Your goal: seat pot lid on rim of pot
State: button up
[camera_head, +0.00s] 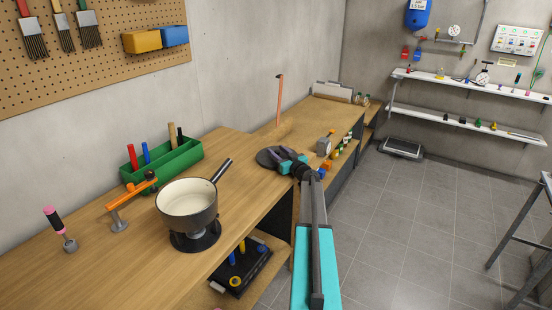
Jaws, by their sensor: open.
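The pot (189,212) is dark outside and cream inside, with a long dark handle pointing to the back right. It stands uncovered on a round black base (196,237) at the bench's front edge. A dark round disc, which looks like the pot lid (262,160), lies flat on the bench to the right and farther back. My gripper (272,154) is open, just over the lid and covering much of it. Whether its fingers touch the lid or its knob cannot be told.
A green toolbox (163,163) stands behind the pot. An orange-armed metal clamp (122,207) and a pink-and-black-handled tool (61,228) are to the left. Small jars and coloured items (340,146) line the bench edge right of my gripper. The bench between pot and lid looks clear.

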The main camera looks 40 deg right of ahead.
aim_at(278, 151)
grip_shut()
jog(key=shift+r, duration=0.15)
dwell(0.4)
jog(key=shift+r+b, duration=0.65)
jog(key=shift+r, duration=0.15)
jog(key=shift+r+b, duration=0.55)
jog(key=shift+r, duration=0.3)
jog(key=s+a+b, duration=0.1)
jog(key=s+a, duration=0.2)
jog(key=s, duration=0.1)
jog(key=s+a+r+b, duration=0.1)
jog(key=s+a+b, duration=0.1)
jog(key=s+a, duration=0.1)
jog(key=s+a+b, duration=0.2)
jog(key=s+a, duration=0.1)
jog(key=s, duration=0.3)
jog(key=shift+a+r, duration=0.15)
jog(key=shift+r, duration=0.1)
